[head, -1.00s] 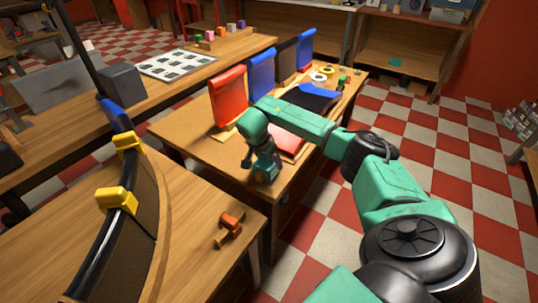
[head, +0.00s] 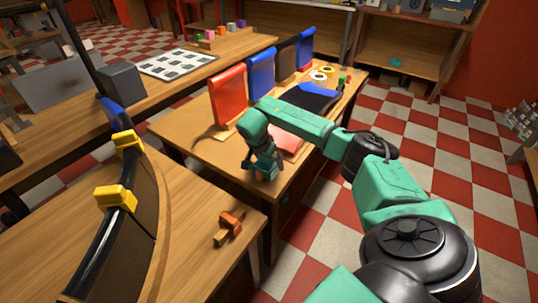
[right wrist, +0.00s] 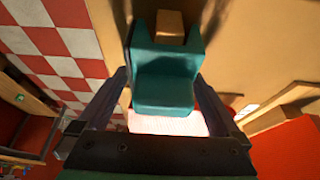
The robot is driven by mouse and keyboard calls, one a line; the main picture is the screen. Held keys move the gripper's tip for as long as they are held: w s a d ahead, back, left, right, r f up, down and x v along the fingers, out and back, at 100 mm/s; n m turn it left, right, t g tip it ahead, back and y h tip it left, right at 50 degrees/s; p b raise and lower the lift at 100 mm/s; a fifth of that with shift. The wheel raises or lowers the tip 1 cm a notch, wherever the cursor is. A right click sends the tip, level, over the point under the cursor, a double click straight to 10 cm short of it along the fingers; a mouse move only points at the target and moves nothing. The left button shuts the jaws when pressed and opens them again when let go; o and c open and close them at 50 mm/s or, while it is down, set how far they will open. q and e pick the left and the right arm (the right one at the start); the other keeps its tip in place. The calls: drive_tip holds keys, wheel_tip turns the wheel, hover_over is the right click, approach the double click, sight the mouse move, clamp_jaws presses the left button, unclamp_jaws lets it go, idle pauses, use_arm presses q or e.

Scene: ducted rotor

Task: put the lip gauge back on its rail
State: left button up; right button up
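A teal notched block (right wrist: 165,80), which I take to be the lip gauge, sits between my right gripper's fingers in the right wrist view. The fingers lie close against both its sides. A small wooden block (right wrist: 170,25) shows in its notch; I cannot tell whether this is the rail. In the head view my right gripper (head: 263,170) points down at the front edge of the middle table (head: 190,140). The gauge is hard to separate from the teal arm there. My left gripper is out of view.
Upright red (head: 228,95) and blue (head: 262,72) panels stand behind the gripper. A curved black duct section with yellow clamps (head: 116,198) fills the left. An orange piece and wooden block (head: 229,228) lie on the near table. Checkered floor (head: 420,150) is open at right.

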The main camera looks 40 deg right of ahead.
drive_tip(key=v, duration=1.4)
drive_tip(key=shift+r+b, duration=0.25)
drive_tip(key=shift+b, duration=0.2)
drive_tip(key=shift+s+a+f, duration=0.1)
drive_tip(key=shift+s+a, duration=0.05)
drive_tip(key=shift+s, duration=0.05)
